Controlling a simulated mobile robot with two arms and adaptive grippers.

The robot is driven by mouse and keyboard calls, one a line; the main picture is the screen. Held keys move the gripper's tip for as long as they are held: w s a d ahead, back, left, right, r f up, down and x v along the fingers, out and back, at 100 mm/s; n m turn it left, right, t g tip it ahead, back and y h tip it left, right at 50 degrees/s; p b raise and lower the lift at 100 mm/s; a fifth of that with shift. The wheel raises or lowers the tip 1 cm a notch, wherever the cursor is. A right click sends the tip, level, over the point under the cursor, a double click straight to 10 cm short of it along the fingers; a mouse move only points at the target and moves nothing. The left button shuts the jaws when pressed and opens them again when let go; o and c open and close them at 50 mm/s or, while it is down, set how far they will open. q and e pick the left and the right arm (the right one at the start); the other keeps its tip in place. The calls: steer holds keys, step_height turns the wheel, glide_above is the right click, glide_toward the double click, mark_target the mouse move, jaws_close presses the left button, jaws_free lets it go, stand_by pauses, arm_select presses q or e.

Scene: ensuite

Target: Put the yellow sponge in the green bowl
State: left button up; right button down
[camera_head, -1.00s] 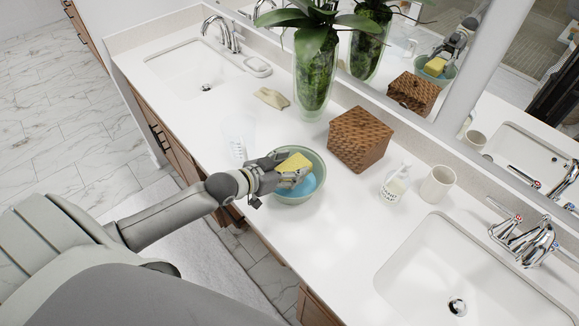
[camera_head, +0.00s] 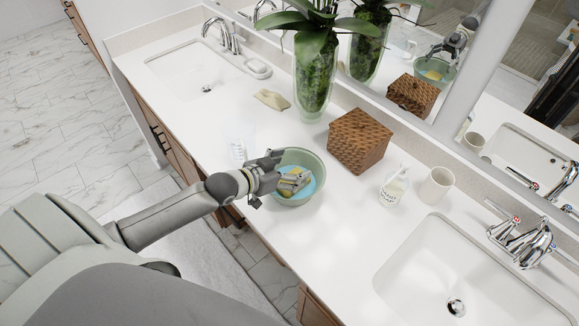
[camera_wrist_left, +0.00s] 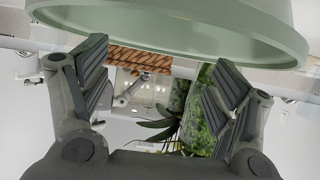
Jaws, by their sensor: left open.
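The green bowl (camera_head: 319,166) stands on the white counter, with a blue inside. The yellow sponge (camera_head: 287,188) lies low inside the bowl, partly covered by my gripper's finger. My left gripper (camera_head: 287,170) is open over the bowl's left side, its fingers spread above the sponge. In the left wrist view the open fingers (camera_wrist_left: 157,98) have nothing between them, and the bowl's rim (camera_wrist_left: 180,45) crosses the top. The sponge is not visible in that view. My right gripper is not in view.
A plant in a glass vase (camera_head: 314,75) stands behind. A clear tumbler (camera_head: 238,150) is left of the bowl.

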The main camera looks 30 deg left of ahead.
mark_target(290, 182)
arm_select(q)
step_height(290, 182, up, 6)
steer(key=p, duration=0.3)
